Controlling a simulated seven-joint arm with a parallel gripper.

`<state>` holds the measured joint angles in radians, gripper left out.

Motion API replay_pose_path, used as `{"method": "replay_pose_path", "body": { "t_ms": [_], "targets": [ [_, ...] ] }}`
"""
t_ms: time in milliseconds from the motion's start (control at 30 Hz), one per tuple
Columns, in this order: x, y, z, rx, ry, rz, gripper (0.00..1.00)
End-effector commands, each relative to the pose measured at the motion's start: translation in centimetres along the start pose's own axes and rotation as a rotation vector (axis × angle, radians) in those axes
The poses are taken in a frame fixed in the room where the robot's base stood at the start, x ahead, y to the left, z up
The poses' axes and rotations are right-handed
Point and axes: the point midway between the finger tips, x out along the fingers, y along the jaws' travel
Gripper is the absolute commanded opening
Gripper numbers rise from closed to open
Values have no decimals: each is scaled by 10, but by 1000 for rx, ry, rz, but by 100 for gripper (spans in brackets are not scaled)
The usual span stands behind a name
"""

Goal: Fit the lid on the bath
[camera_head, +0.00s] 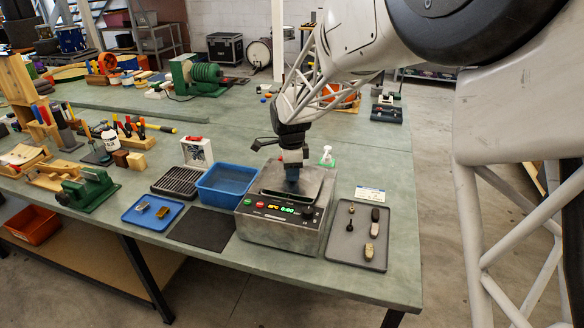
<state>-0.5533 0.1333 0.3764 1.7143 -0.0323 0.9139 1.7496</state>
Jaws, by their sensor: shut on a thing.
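The bath (262,228) is a grey metal box with a lit display and buttons on its front, standing near the front edge of the green bench. A dark rectangular piece with a pale rim, which looks like the lid (308,187), is over the top of the bath. I cannot tell whether it rests flush or sits slightly above. My gripper (291,178) points down over the middle of it and is shut, seemingly on the lid's handle. The fingertips and the handle are small and hard to separate.
A blue bin (226,200) stands close on the bath's left, with a dark mat (202,230) in front of it. A grey tray (340,246) with small parts lies on the right. A blue tray (135,219) and a black rack (177,183) are farther left.

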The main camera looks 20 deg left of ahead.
Motion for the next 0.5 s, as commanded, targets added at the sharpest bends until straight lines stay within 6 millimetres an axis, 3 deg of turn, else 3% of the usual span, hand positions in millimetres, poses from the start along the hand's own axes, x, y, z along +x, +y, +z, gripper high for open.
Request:
{"method": "replay_pose_path", "body": {
  "t_ms": [500],
  "targets": [
    [15,0,0,0,0,0,0]
  ]
}}
